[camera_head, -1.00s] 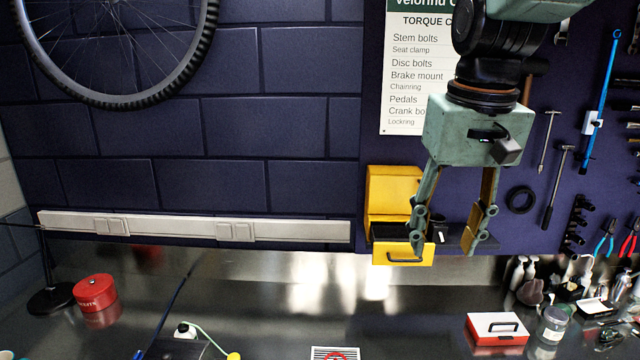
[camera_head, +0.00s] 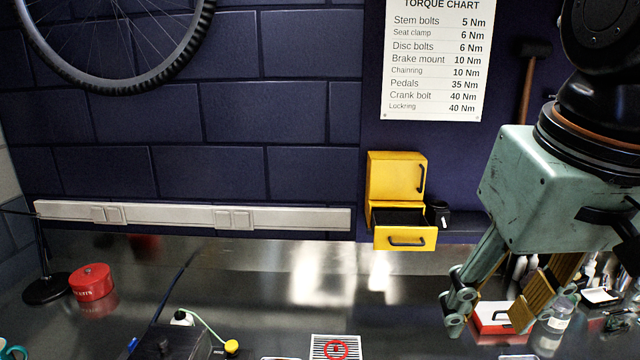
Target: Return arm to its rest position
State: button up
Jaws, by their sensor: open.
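My gripper (camera_head: 490,312) is at the right of the head view, pointing down above the metal bench. Its fingers are apart and nothing shows between them except the background. It is in front of a red and white box (camera_head: 492,316), which it partly hides. A yellow drawer unit (camera_head: 396,176) is on the wall to the left of the gripper. Its lower drawer (camera_head: 405,239) stands pulled out, and its upper drawer is shut.
The bench (camera_head: 270,290) is clear in the middle. A red round tin (camera_head: 92,282) stands at the left. A dark box with a yellow-capped hose (camera_head: 232,347) sits at the front. A clear jar (camera_head: 560,314) and bottles stand at the right. A black cup (camera_head: 438,214) is beside the drawers.

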jog(key=s+f+b, duration=0.2)
jog(key=s+f, duration=0.3)
jog(key=s, duration=0.2)
jog(key=shift+s+f+t, duration=0.15)
jog(key=shift+s+t, duration=0.2)
jog(key=shift+t, duration=0.05)
jog(key=shift+c, duration=0.7)
